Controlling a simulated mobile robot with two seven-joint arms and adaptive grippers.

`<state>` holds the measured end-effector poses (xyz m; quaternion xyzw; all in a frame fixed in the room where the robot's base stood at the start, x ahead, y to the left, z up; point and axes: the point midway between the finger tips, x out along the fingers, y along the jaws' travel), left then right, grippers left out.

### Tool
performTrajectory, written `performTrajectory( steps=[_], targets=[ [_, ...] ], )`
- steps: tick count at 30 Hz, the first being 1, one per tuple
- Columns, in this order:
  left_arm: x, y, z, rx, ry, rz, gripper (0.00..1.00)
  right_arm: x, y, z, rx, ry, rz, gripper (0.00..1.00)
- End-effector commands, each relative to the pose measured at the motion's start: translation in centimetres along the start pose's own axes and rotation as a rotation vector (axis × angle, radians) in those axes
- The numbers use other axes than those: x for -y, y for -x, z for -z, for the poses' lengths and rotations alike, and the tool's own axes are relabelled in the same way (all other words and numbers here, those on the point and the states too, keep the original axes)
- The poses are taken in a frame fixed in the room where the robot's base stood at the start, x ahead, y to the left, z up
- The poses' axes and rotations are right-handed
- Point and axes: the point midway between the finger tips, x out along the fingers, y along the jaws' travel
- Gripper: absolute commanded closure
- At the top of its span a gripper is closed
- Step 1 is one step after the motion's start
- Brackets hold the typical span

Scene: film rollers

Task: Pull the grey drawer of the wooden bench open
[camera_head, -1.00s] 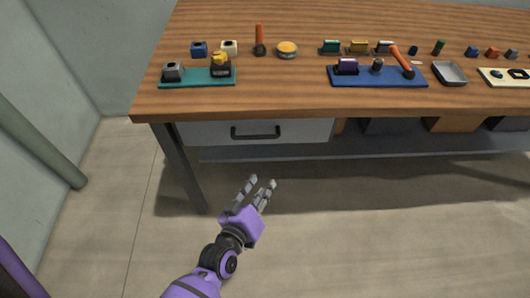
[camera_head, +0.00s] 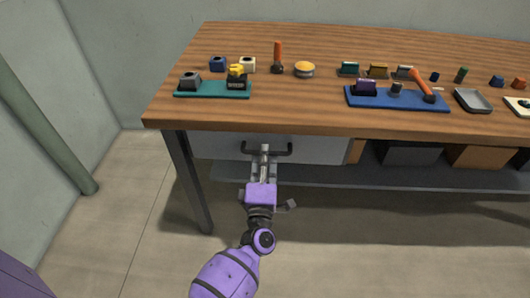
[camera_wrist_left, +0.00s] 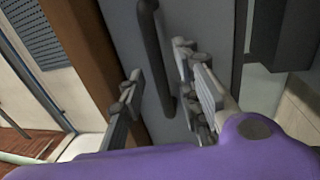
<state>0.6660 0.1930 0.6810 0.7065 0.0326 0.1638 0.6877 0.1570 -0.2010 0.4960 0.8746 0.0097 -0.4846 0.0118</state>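The grey drawer (camera_head: 325,150) sits under the left end of the wooden bench (camera_head: 310,118) and looks shut. Its dark bar handle (camera_head: 284,149) is on the front panel, and my left fingers partly cover it in the head view. My left gripper (camera_head: 263,158) is at the middle of the handle. In the left wrist view, the dark handle (camera_wrist_left: 154,50) runs between the spread fingers of the left gripper (camera_wrist_left: 160,95), close to the grey drawer front. The fingers look apart, with space on both sides of the bar. My right gripper is not in view.
A metal bench leg (camera_head: 188,185) stands left of the drawer. A lower shelf (camera_head: 400,180) and brown and dark boxes (camera_head: 415,153) are to the right. A teal tray (camera_head: 213,91) and blue tray (camera_head: 397,101) lie on top. The floor in front is clear.

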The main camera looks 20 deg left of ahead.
Motion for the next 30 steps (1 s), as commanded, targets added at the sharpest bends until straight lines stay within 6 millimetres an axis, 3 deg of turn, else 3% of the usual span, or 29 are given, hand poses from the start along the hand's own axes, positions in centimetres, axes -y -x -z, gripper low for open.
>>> performTrajectory(
  steps=[6,14,21,30],
  targets=[
    [0.0,-1.9,0.0,-0.001,-0.001,0.0,0.69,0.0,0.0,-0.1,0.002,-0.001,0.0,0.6],
    [0.0,-2.0,0.0,0.0,-0.001,0.001,0.69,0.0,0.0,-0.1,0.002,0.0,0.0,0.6],
    [0.0,-2.0,0.0,0.0,-0.001,0.001,0.99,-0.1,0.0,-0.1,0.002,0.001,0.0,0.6],
    [0.0,-2.0,0.0,0.0,-0.001,0.001,1.0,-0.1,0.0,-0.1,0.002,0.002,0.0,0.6]
  ],
)
